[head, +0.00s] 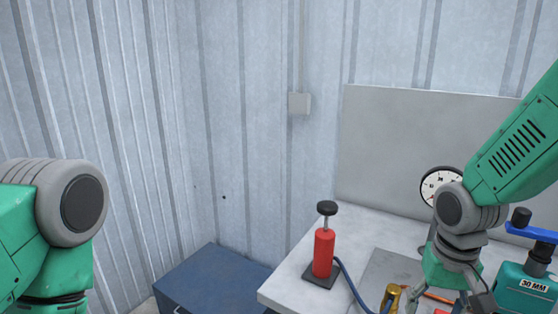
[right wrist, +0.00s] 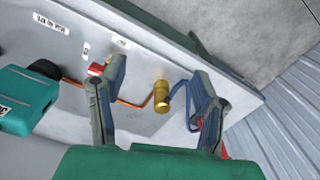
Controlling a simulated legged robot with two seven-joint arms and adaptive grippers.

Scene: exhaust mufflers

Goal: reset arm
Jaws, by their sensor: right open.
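My right arm comes in from the right in the head view, with its wrist above the light worktable (head: 285,284). In the right wrist view my right gripper (right wrist: 160,78) is open, its two fingers spread apart. A brass cylinder (right wrist: 161,100) shows between the fingers, and I see nothing gripped. The brass cylinder also shows at the bottom of the head view (head: 392,294). My left arm shows at the left edge of the head view, but its gripper is out of frame.
A red hand pump (head: 323,253) with a blue hose stands at the table's left corner. A round gauge (head: 440,186) is behind my right wrist. A green device (head: 526,288) marked "30 MM" stands at right. A blue cabinet (head: 212,280) stands left of the table.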

